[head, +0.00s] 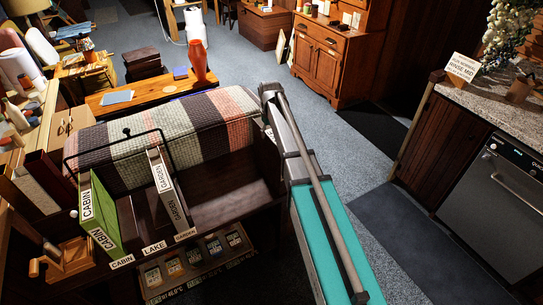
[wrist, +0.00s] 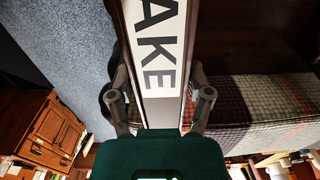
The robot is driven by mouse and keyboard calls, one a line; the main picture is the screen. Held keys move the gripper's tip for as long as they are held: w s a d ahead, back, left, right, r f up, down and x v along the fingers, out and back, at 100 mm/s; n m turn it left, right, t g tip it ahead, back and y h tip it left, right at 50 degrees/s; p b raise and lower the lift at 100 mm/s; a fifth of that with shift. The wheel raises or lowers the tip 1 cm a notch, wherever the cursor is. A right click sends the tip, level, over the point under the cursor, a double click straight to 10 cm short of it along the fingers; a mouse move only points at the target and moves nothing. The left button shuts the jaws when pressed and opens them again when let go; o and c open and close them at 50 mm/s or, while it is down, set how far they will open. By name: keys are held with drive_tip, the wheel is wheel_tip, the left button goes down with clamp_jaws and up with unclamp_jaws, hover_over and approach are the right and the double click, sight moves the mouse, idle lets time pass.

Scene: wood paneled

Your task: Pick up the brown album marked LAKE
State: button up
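The brown album marked LAKE (wrist: 158,45) shows in the wrist view, its white label reading "AKE" with the first letter cut off by the frame. My gripper (wrist: 158,82) has one finger on each side of its spine, and both fingers appear to press on it. In the head view my arm crosses the right end of the bench, and I cannot make out the gripper or the album there. The slot behind the LAKE tag (head: 154,247) looks dark and empty, between the green CABIN album (head: 105,222) and the GARDEN album (head: 166,188).
A striped blanket (head: 160,125) covers the bench above the slots. Several more albums (head: 40,180) stand at the left. A wooden cabinet (head: 328,58) is at the back, and a dishwasher (head: 490,195) at the right.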

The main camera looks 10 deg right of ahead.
drive_tip(key=c, duration=0.6)
drive_tip(key=shift+o, duration=0.2)
drive_tip(key=shift+r, duration=0.1)
wheel_tip(320, 180, up, 3)
drive_tip(key=p, duration=0.3)
drive_tip(key=shift+r, duration=0.1)
drive_tip(key=s+a+r+p, duration=0.3)
drive_tip(key=s+r+p, duration=0.6)
drive_tip(key=s, duration=0.4)
drive_tip(key=shift+s+r+p, duration=0.25)
drive_tip(key=shift+s+p, duration=0.05)
drive_tip(key=shift+p, duration=0.2)
